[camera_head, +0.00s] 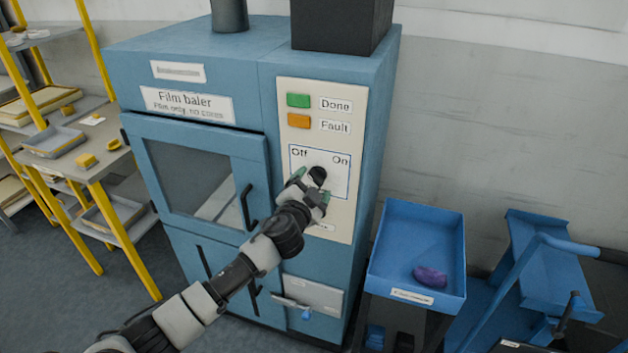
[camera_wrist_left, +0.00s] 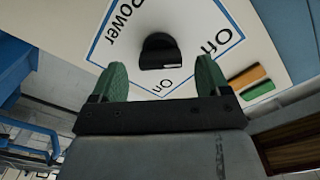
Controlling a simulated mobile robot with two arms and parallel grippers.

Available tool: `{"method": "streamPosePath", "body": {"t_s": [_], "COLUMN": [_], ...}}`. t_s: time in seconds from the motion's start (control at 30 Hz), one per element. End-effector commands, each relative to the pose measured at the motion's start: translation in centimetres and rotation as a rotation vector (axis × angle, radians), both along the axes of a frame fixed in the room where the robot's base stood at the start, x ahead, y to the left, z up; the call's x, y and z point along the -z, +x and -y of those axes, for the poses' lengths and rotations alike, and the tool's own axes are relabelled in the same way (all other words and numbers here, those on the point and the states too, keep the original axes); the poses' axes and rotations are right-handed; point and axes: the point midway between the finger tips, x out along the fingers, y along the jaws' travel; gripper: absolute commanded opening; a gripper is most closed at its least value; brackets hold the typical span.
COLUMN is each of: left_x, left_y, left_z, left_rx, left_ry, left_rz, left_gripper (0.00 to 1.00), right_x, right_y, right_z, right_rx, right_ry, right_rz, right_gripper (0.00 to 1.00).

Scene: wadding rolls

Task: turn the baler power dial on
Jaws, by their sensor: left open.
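The blue film baler (camera_head: 255,85) has a cream control panel (camera_head: 340,215) on its front right. A black power dial (camera_head: 318,174) sits in a blue-outlined square marked Off at left and On at right. In the left wrist view the dial (camera_wrist_left: 160,52) stands just beyond the fingertips, roughly between them. My left gripper (camera_head: 308,184) is in front of the panel, its green fingers open and apart from the dial. The gripper (camera_wrist_left: 160,76) also shows open and empty in the left wrist view. I cannot tell which mark the dial points to. My right gripper is not in view.
Green Done (camera_head: 299,100) and orange Fault (camera_head: 299,121) lamps sit above the dial. The baler's door handle (camera_head: 247,207) sticks out left of my arm. A blue tray (camera_head: 420,240) with a purple item stands right, beside a blue cart (camera_head: 545,262). Yellow-framed shelves (camera_head: 112,165) stand left.

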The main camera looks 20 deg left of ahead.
Motion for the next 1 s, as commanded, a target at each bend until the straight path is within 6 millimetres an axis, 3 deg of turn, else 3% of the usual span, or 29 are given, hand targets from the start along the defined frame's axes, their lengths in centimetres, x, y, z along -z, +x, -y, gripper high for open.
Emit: {"method": "streamPosePath", "body": {"t_s": [0.2, 0.5, 0.83, 1.0], "left_x": [0.0, 0.1, 0.1, 0.1], "left_y": [1.5, 1.7, 1.7, 1.7], "left_z": [0.1, 0.1, 0.0, 0.0], "left_rx": [0.001, 0.001, 0.0, 0.0], "left_ry": [0.001, 0.0, 0.0, 0.008], "left_rz": [-0.001, -0.001, -0.001, -0.001], "left_gripper": [0.77, 0.77, 0.28, 0.27], "right_x": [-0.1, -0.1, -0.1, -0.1], "right_y": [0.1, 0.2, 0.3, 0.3], "right_z": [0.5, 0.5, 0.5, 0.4], "right_rx": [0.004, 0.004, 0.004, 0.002], "right_ry": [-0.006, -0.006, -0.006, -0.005], "right_rz": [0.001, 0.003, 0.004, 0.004], "right_gripper": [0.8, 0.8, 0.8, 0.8]}}
